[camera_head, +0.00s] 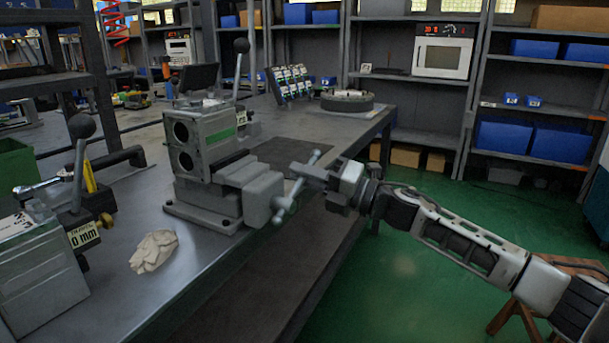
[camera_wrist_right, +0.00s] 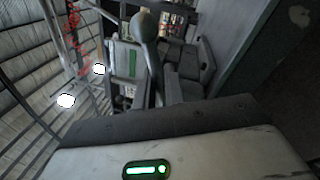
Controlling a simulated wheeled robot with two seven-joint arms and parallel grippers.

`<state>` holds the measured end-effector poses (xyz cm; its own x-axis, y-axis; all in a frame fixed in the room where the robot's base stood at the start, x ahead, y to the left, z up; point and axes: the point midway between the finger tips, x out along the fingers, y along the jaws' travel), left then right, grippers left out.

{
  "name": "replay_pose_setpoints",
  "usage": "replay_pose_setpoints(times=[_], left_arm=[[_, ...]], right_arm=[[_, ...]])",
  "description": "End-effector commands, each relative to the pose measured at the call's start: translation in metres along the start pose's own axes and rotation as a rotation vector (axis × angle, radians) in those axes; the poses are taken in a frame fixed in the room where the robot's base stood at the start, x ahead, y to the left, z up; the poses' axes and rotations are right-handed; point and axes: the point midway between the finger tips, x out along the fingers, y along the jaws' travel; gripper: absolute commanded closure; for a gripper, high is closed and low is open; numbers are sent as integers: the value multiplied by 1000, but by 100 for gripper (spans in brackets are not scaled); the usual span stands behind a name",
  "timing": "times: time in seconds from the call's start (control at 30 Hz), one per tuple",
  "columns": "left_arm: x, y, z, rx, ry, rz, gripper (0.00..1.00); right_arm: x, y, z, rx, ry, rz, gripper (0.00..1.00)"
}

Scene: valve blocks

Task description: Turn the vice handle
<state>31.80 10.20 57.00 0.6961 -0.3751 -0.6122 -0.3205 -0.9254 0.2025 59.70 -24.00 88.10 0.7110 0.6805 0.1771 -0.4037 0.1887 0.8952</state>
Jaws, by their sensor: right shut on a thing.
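The grey vice (camera_head: 228,190) is bolted near the front edge of the workbench, with a valve block (camera_head: 205,138) in its jaws. The vice handle (camera_head: 283,209) is a grey bar with rounded ends, tilted with its upper end to the right. My right gripper (camera_head: 308,174) comes in from the right and is shut on the upper part of the handle. My left gripper is not in view.
A pale glove (camera_head: 154,251) lies on the workbench (camera_head: 205,268) left of the vice. Another valve block (camera_head: 42,270) with a lever stands at the near left. A round grey fixture (camera_head: 347,102) sits at the bench's far end. Green floor (camera_head: 400,265) is open below my right arm.

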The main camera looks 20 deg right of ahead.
Motion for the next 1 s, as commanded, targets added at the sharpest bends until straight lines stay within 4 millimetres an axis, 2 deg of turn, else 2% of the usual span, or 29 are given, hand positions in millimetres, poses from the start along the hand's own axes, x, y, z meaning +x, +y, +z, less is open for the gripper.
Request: replay_pose_setpoints(times=[0.13, 0.17, 0.2, 0.57, 0.67, 1.0], left_arm=[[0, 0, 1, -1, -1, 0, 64], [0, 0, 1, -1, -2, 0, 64], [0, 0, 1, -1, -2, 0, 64], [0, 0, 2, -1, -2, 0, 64], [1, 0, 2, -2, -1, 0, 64], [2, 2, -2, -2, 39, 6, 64]], right_arm=[[0, 0, 1, -1, -2, -1, 100], [0, 0, 1, -1, -3, -1, 83], [0, 0, 1, 0, -2, -1, 72], [-4, -1, 0, 3, -1, -1, 72], [-16, -2, 0, 4, -3, -4, 72], [-86, -3, -2, 2, 1, -6, 72]])
